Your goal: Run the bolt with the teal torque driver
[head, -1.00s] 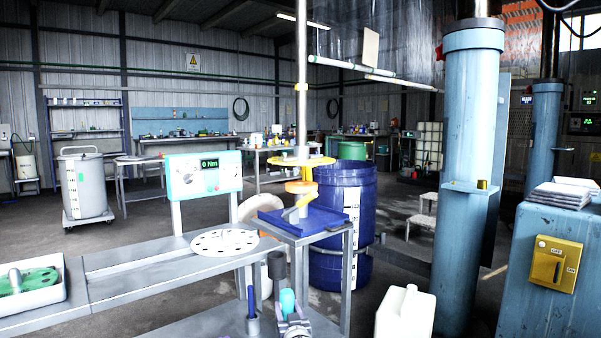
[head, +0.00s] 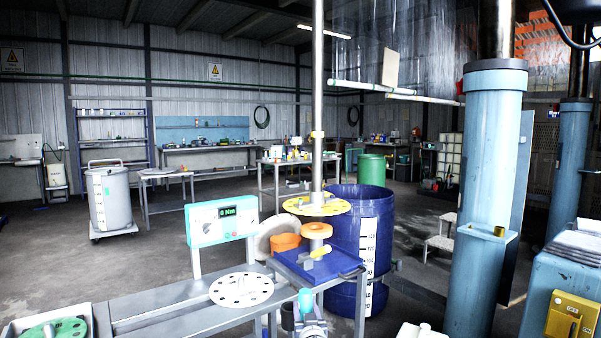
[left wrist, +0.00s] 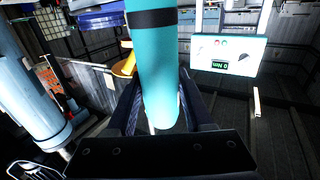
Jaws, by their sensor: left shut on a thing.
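The teal torque driver (head: 305,299) stands upright in my left gripper (head: 310,328) at the bottom of the head view. In the left wrist view the driver (left wrist: 158,75) is a teal cylinder with a black band, between the shut fingers. A vertical steel shaft (head: 317,100) carries a yellow holed disc (head: 325,205). An orange round part (head: 316,230) sits below the disc, above a blue tray (head: 338,266). The teal meter box (head: 222,219) reads 0 Nm. I cannot make out the bolt. My right gripper is out of view.
A pale holed disc (head: 225,291) lies on the grey bench (head: 172,326). A blue drum (head: 345,200) is behind the tray. A blue column (head: 492,160) stands at right. Open floor lies at left.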

